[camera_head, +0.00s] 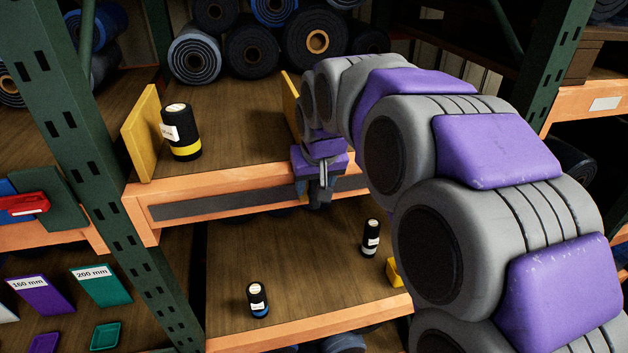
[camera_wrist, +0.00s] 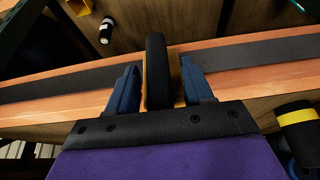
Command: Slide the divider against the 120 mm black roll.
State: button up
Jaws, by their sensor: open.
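In the head view, a yellow divider (camera_head: 292,104) stands upright on the upper shelf, partly hidden by my arm. Its black handle (camera_wrist: 157,72) shows in the wrist view, with yellow behind it. My gripper (camera_head: 320,190) is at the shelf's front edge; in the wrist view its blue fingers (camera_wrist: 160,88) are open on both sides of the handle, with small gaps visible. A black roll with a yellow band (camera_head: 181,132) stands upright to the divider's left, well apart from it. It also shows in the wrist view (camera_wrist: 302,133). Its label is too small to read.
A yellow panel (camera_head: 147,137) stands left of the roll. Two small black rolls (camera_head: 258,300) (camera_head: 371,238) stand on the lower shelf (camera_head: 310,285). Large rolls (camera_head: 250,48) lie behind. The upper shelf (camera_head: 235,125) is clear between roll and divider.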

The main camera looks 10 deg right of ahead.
jog(key=shift+f, duration=0.2)
grip_shut()
dwell(0.5)
